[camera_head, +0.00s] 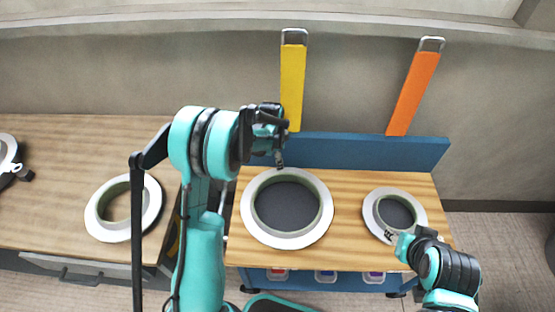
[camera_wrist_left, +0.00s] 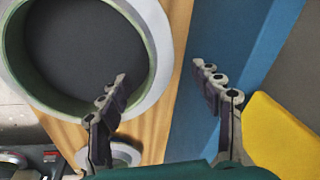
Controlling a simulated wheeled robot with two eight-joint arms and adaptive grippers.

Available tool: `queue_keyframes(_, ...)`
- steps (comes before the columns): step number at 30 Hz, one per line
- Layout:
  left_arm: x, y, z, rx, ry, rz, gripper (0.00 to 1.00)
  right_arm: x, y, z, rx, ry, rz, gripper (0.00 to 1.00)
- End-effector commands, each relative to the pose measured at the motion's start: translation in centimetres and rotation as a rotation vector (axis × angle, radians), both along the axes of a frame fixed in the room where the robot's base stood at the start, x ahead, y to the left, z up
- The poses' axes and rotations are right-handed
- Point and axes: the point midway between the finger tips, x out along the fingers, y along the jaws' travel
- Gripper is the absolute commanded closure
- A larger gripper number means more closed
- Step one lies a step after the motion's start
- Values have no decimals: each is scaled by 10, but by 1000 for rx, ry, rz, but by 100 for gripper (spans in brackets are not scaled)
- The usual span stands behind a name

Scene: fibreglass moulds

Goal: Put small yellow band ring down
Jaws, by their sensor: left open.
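My left gripper (camera_head: 279,158) is open and empty, above the back edge of the wooden bench beside the large ring. A smaller white ring (camera_head: 417,205) lies at the right. My right gripper (camera_head: 392,238) is at its front edge; its fingers are too small to read. I cannot make out a yellow band on any ring.
A yellow bar (camera_head: 292,80) and an orange bar (camera_head: 414,95), both with metal loops, stand at the blue back panel (camera_head: 350,152). Another white-and-green ring (camera_head: 152,200) lies on the left counter (camera_head: 70,150). Free wood lies between the two bench rings.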

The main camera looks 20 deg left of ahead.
Motion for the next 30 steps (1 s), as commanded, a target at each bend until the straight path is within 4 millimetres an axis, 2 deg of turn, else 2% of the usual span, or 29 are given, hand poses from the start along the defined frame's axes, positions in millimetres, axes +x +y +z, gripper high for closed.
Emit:
queue_keyframes(5,-7,-2,21,-4,-14,28,35,0,0,2,0,0,0,60)
queue_keyframes(11,-39,-12,79,-29,-76,169,35,0,0,2,0,0,0,60)
queue_keyframes(15,-72,-20,119,-59,-129,292,35,0,0,2,0,0,0,60)
queue_keyframes(21,-124,-30,161,-117,-207,462,35,0,0,2,0,0,0,60)
queue_keyframes(25,-161,-36,178,-164,-254,570,35,0,0,2,0,0,0,60)
queue_keyframes(30,-207,-42,188,-235,-314,707,35,0,0,2,0,0,0,60)
